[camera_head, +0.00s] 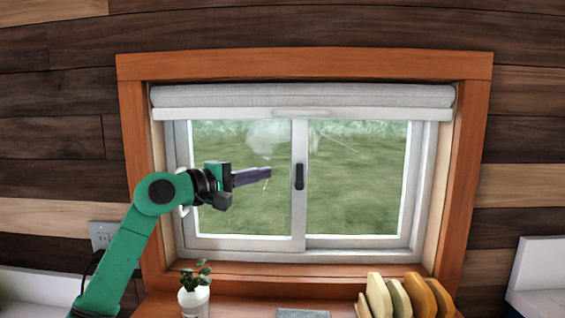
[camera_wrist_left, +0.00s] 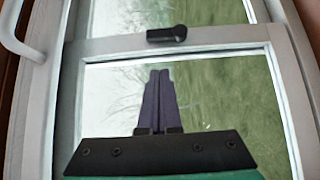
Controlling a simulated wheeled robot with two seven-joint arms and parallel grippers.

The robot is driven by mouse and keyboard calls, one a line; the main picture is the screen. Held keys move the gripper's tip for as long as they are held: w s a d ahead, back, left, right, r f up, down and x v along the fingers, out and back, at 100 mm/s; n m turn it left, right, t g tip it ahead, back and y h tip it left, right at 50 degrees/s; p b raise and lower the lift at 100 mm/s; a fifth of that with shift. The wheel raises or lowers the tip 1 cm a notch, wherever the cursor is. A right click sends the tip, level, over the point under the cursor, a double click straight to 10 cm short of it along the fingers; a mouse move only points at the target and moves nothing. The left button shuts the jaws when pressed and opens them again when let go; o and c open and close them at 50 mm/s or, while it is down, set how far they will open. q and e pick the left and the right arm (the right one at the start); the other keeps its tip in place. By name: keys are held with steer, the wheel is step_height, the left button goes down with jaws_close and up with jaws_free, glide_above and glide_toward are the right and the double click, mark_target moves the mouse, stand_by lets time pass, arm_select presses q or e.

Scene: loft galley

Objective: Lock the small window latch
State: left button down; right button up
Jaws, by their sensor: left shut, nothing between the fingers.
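The small window latch is a dark, short handle (camera_head: 299,176) on the white middle stile of the sliding window (camera_head: 300,222). It stands upright in the head view. In the left wrist view the latch (camera_wrist_left: 167,34) shows on the white frame bar, beyond the fingertips. My left gripper (camera_head: 269,173) is shut and empty. Its dark fingers point right toward the latch, with a small gap between them in the head view. The fingers (camera_wrist_left: 159,76) also show in the left wrist view, in front of the glass. My right gripper is not in view.
An orange-brown wooden frame (camera_head: 305,64) surrounds the window, with a rolled blind (camera_head: 300,96) at its top. On the sill stand a potted plant (camera_head: 193,299) and several boards (camera_head: 400,296). A white handle (camera_wrist_left: 18,38) shows in the left wrist view.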

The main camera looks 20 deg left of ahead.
mark_target(296, 169)
arm_select(q)
steer(key=d, duration=0.1)
steer(key=w+d+p, duration=0.1)
steer(key=w+d, duration=0.1)
steer(key=d, duration=0.1)
steer(key=shift+r+p, duration=0.15)
steer(key=shift+p, duration=0.25)
steer(key=shift+d, duration=0.35)
steer(key=shift+w, duration=0.1)
steer(key=shift+p, duration=0.4)
steer(key=shift+d+r+m+g+y+p, duration=0.15)
steer(key=shift+m+g+y+p, duration=0.2)
steer(key=shift+p, duration=0.2)
